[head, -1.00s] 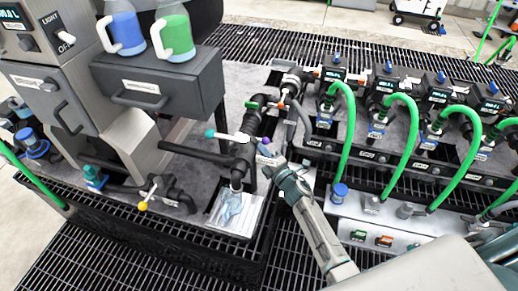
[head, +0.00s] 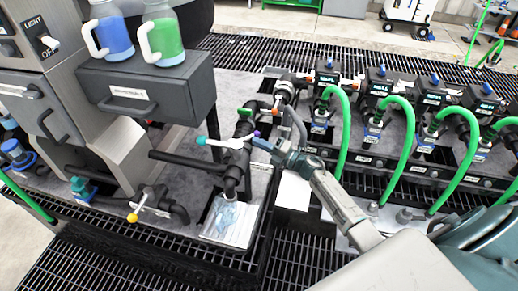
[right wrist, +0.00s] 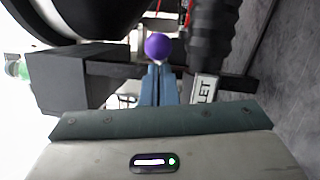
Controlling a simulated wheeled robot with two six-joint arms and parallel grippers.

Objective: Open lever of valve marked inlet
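In the head view, a dark pipe valve in the middle has a lever with a purple ball knob (head: 257,134). The knob also shows in the right wrist view (right wrist: 158,46), just beyond my fingertips. My right gripper (head: 262,143) is at this knob; its blue fingers (right wrist: 158,80) are together. Whether they touch the knob or hold its rod is hidden. A label beside a black pipe, ending in "LET" (right wrist: 205,90), is partly cut off. A lever with a cyan knob (head: 201,140) reaches left from the same piping. My left gripper is out of view.
A yellow-knobbed lever (head: 132,217) sits on lower left piping. A grey drawer box (head: 150,90) carries a blue jug (head: 114,36) and a green jug (head: 166,38). Several valve units with green hoses (head: 346,130) stand to the right. Dark floor grating (head: 100,265) lies in front.

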